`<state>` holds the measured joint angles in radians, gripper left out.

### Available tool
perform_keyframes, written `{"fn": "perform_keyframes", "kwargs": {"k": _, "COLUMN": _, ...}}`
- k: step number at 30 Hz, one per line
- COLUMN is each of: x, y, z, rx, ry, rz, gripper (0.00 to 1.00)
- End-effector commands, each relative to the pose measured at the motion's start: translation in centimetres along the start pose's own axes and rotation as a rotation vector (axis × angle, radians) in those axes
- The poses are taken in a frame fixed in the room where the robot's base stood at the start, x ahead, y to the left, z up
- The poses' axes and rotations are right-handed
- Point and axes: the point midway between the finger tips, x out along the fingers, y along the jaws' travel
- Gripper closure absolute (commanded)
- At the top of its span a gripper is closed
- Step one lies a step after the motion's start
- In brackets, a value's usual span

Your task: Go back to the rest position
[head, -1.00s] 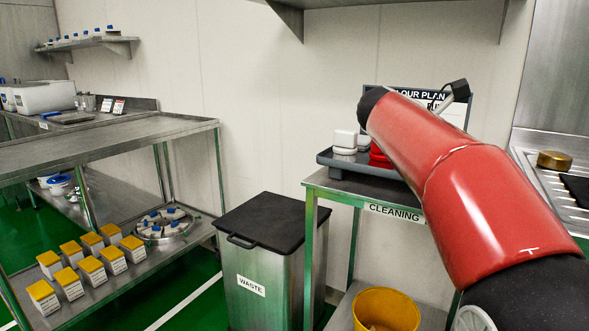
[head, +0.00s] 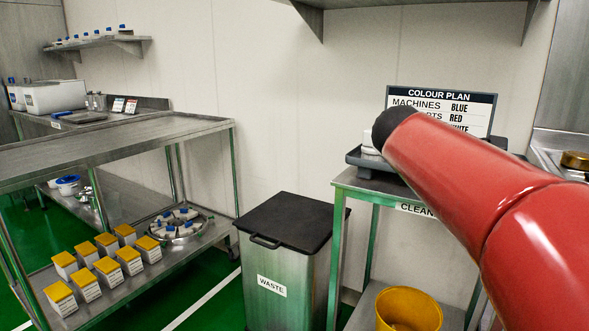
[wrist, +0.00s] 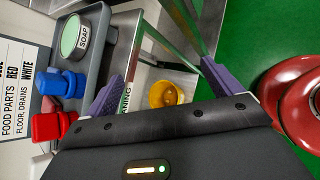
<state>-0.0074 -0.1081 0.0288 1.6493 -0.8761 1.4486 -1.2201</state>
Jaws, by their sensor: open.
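My gripper (wrist: 160,88) shows in the wrist view with its two purple fingers spread wide and nothing between them. It is not visible in the head view, where my red arm covers the right side. In the wrist view a grey tray (wrist: 97,62) lies left of the fingers, holding a round green-topped soap container (wrist: 75,38), a blue item (wrist: 62,84) and a red item (wrist: 52,125). The fingers look apart from all of these. The tray's near edge (head: 368,160) also shows in the head view, partly behind my arm.
A yellow bucket (head: 408,309) sits on the cleaning stand's lower shelf. A waste bin (head: 287,240) stands left of it. A steel rack (head: 110,140) further left holds several yellow-topped boxes (head: 105,264) below. A colour plan sign (head: 440,97) stands behind the tray. Green floor (wrist: 245,40) is open.

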Motion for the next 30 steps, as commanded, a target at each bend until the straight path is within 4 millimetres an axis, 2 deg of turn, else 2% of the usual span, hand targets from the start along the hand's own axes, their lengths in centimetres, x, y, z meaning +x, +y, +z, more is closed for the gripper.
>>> {"fn": "perform_keyframes", "kwargs": {"k": 5, "x": 0.2, "y": -5.8, "z": -3.7, "rx": 0.287, "ry": 0.219, "rz": -0.018, "gripper": 0.09}}
{"fn": "perform_keyframes", "kwargs": {"k": 7, "x": 0.1, "y": -9.0, "z": -5.9, "rx": 0.456, "ry": 0.334, "rz": -0.055, "gripper": 0.09}}
{"fn": "perform_keyframes", "kwargs": {"k": 12, "x": -0.4, "y": -17.3, "z": -12.2, "rx": 0.956, "ry": 0.618, "rz": -0.261, "gripper": 0.09}}
{"fn": "perform_keyframes", "kwargs": {"k": 15, "x": -0.6, "y": -20.6, "z": -14.9, "rx": 1.187, "ry": 0.719, "rz": -0.396, "gripper": 0.09}}
{"fn": "perform_keyframes", "kwargs": {"k": 18, "x": -0.8, "y": -22.6, "z": -16.6, "rx": 1.337, "ry": 0.772, "rz": -0.497, "gripper": 0.09}}
{"fn": "perform_keyframes", "kwargs": {"k": 21, "x": -0.8, "y": -23.4, "z": -17.4, "rx": 1.408, "ry": 0.794, "rz": -0.549, "gripper": 0.09}}
{"fn": "perform_keyframes", "kwargs": {"k": 30, "x": -0.8, "y": -23.5, "z": -17.5, "rx": 1.421, "ry": 0.795, "rz": -0.561, "gripper": 0.09}}
